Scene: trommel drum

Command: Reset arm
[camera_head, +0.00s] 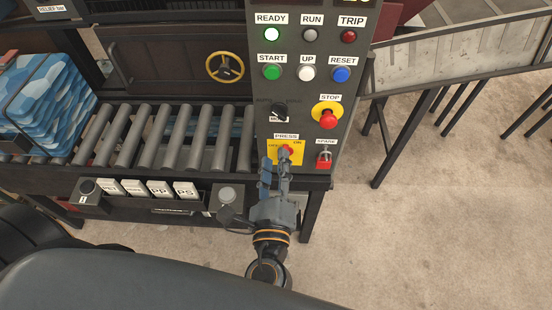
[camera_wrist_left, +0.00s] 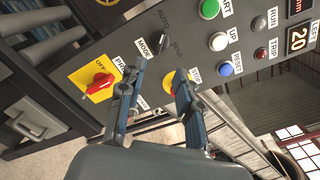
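My left gripper (camera_head: 275,160) is in front of the lower part of the grey control panel (camera_head: 309,112), at the yellow-plated PRESS switch. In the left wrist view the gripper (camera_wrist_left: 160,72) has its two fingers apart with nothing between them. The red PRESS knob (camera_wrist_left: 100,83) shows clear to the left of the fingers there; in the head view a finger partly covers it. I cannot tell whether a finger touches the panel. The blue RESET button (camera_head: 341,74) is higher on the panel, away from the gripper. My right gripper is not in view.
The red STOP button (camera_head: 327,119) is right of the gripper. A roller conveyor (camera_head: 158,137) with blue-patterned bags (camera_head: 45,95) lies left. A metal chute (camera_head: 455,62) stands right. Open floor (camera_head: 430,235) lies at lower right.

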